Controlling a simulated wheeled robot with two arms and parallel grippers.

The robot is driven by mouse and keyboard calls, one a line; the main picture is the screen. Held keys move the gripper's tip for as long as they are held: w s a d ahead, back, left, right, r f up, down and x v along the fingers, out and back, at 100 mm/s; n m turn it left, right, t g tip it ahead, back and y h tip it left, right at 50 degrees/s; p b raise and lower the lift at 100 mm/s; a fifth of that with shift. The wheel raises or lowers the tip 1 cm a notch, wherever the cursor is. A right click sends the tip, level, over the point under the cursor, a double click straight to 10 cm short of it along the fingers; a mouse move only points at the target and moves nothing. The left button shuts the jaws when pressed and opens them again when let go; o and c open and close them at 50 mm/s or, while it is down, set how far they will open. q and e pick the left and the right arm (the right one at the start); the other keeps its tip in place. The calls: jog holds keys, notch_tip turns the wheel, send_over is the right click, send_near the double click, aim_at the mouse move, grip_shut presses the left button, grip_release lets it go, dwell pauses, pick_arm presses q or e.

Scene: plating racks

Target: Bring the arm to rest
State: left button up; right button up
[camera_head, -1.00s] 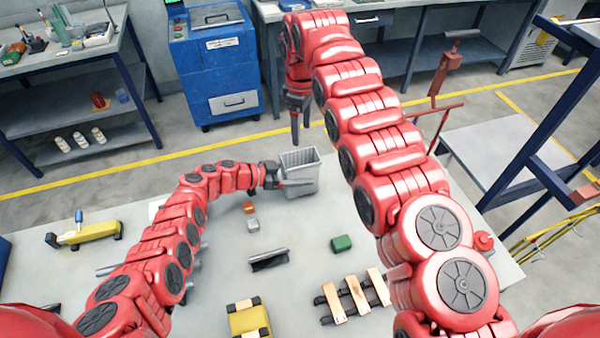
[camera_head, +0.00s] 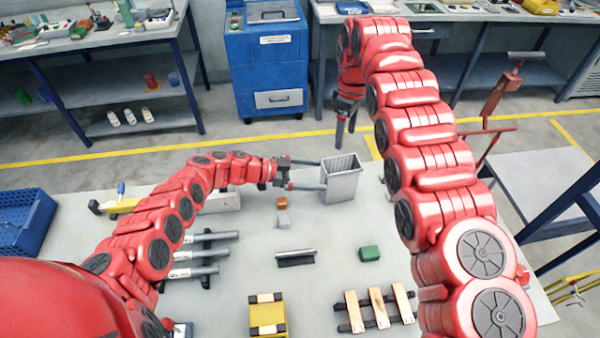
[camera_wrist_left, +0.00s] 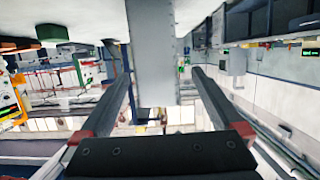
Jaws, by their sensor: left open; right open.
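My left gripper (camera_head: 322,175) is open at the left side of a grey ribbed bin (camera_head: 341,186), which stands upright on the pale table. Its fingertips are at the bin's left edge; I cannot tell whether they touch it. In the left wrist view the two spread fingers (camera_wrist_left: 162,75) flank a grey panel (camera_wrist_left: 150,45), which looks like the bin's wall. My right gripper (camera_head: 346,126) is open and empty, pointing down beyond the table's far edge, up and right of the bin in the head view.
On the table (camera_head: 240,262) lie an orange block (camera_head: 282,203), a green block (camera_head: 370,253), a dark bar (camera_head: 296,258), a slatted rack (camera_head: 376,309), a yellow block (camera_head: 267,316) and several grey rods (camera_head: 207,254). A blue crate (camera_head: 25,222) sits left. A blue cabinet (camera_head: 267,65) stands behind.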

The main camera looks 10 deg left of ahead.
pick_arm(q)
jog(key=shift+v, duration=2.25)
